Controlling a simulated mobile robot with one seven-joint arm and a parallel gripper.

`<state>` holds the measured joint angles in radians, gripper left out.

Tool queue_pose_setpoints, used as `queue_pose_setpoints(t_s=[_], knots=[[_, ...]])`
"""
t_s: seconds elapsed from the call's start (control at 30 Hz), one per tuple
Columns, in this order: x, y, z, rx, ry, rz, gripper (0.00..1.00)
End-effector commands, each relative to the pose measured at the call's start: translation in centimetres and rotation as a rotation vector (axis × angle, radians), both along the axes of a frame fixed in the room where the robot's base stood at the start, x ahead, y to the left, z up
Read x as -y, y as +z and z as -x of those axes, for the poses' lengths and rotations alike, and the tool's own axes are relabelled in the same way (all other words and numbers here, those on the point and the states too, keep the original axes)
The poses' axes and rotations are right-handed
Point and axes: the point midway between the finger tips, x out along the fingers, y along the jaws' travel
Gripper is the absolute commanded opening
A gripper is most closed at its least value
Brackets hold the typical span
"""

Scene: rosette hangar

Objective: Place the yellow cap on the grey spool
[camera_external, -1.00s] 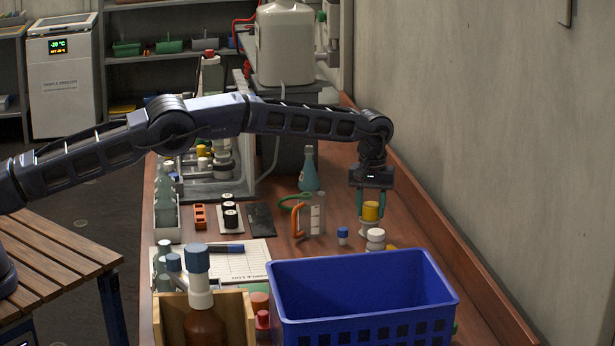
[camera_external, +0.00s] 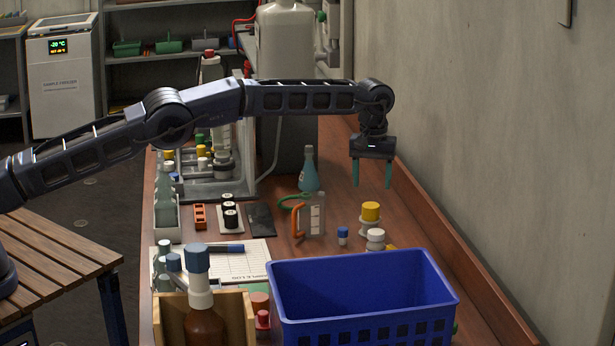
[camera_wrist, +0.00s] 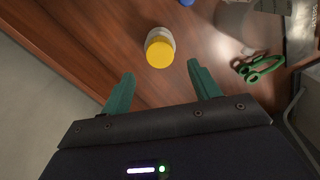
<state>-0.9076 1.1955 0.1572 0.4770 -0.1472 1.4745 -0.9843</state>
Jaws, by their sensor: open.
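The yellow cap (camera_external: 371,211) sits upright on top of the pale grey spool (camera_external: 370,227) on the wooden bench, behind the blue crate. In the wrist view the cap (camera_wrist: 159,52) covers most of the spool (camera_wrist: 160,33), whose rim shows around it. My gripper (camera_external: 372,186) is open and empty, pointing down above the cap and clear of it. In the wrist view its two green fingers (camera_wrist: 163,85) are spread wide with nothing between them.
The blue crate (camera_external: 365,312) stands in front. A white-capped jar (camera_external: 375,238) and a small blue-capped vial (camera_external: 342,236) stand close to the spool. A beaker (camera_external: 316,218), an orange handle and a blue flask (camera_external: 308,176) are to the left. The wall bounds the right side.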

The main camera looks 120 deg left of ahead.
Motion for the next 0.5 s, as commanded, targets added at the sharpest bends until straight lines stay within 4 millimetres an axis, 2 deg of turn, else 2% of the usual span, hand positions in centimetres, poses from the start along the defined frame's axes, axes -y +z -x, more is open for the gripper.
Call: queue_pose_setpoints(t_s=[0.1, 0.2, 0.5], knots=[[-0.1, 2.0, 0.0, 0.001, 0.000, -0.002, 0.61], [-0.1, 3.1, 0.0, 0.001, 0.000, -0.002, 0.61], [0.0, 4.4, 0.0, 0.000, 0.000, 0.000, 0.61]])
